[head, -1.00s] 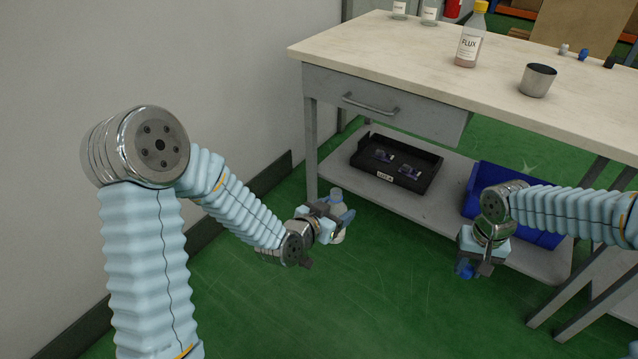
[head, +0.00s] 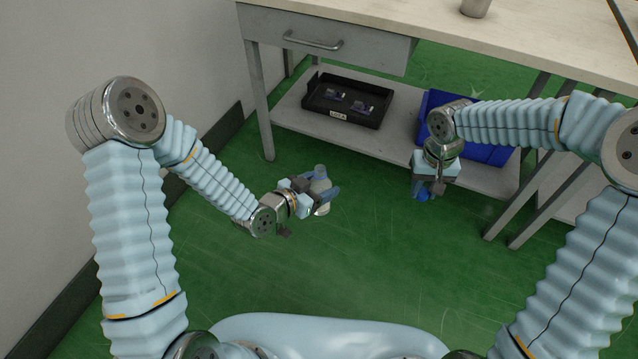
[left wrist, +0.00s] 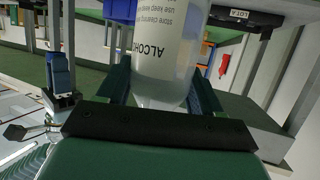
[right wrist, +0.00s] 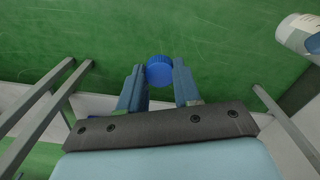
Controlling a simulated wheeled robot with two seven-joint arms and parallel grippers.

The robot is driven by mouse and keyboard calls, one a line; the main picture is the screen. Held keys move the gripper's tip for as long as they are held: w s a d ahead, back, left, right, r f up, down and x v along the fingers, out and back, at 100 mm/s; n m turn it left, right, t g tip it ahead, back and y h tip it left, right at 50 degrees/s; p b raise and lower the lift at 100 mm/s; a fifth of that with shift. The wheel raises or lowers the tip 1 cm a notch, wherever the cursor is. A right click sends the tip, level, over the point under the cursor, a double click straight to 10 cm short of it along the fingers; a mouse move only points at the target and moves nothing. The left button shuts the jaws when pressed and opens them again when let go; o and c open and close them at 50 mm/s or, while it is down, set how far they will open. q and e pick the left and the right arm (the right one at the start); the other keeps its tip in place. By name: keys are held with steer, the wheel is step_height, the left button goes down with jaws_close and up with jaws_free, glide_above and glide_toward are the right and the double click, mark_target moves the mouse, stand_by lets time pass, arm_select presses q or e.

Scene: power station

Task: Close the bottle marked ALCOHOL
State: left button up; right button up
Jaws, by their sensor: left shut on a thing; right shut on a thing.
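The bottle marked ALCOHOL (head: 321,192) is clear to whitish and held off the floor by my left gripper (head: 328,194). In the left wrist view its label (left wrist: 152,50) reads upside down, and the fingers are shut on either side of the bottle. My right gripper (head: 424,193) points down to the right of the bottle, apart from it. It is shut on a blue ridged cap (right wrist: 159,70), which shows between the fingertips in the right wrist view. The bottle's side also shows at the right edge of that view (right wrist: 296,35). The bottle's mouth is too small to make out.
A workbench (head: 440,38) with a drawer (head: 330,42) stands ahead. Its lower shelf (head: 300,122) holds a black tray (head: 345,118) and a blue bin (head: 490,150) behind my right arm. A metal cup (head: 475,8) stands on top. The green floor between the grippers is clear.

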steer(key=w+a+r+n, duration=0.3)
steer(key=a+r, duration=0.2)
steer(key=a, duration=0.7)
step_height(320, 180, up, 6)
steer(key=n, duration=0.3)
glide_above(320, 189)
steer(key=w, duration=0.2)
steer(key=shift+w+a+r, duration=0.1)
steer(key=shift+w+r, duration=0.05)
steer(key=shift+f, duration=2)
steer(key=shift+f, duration=0.85)
steer(key=shift+f, duration=0.55)
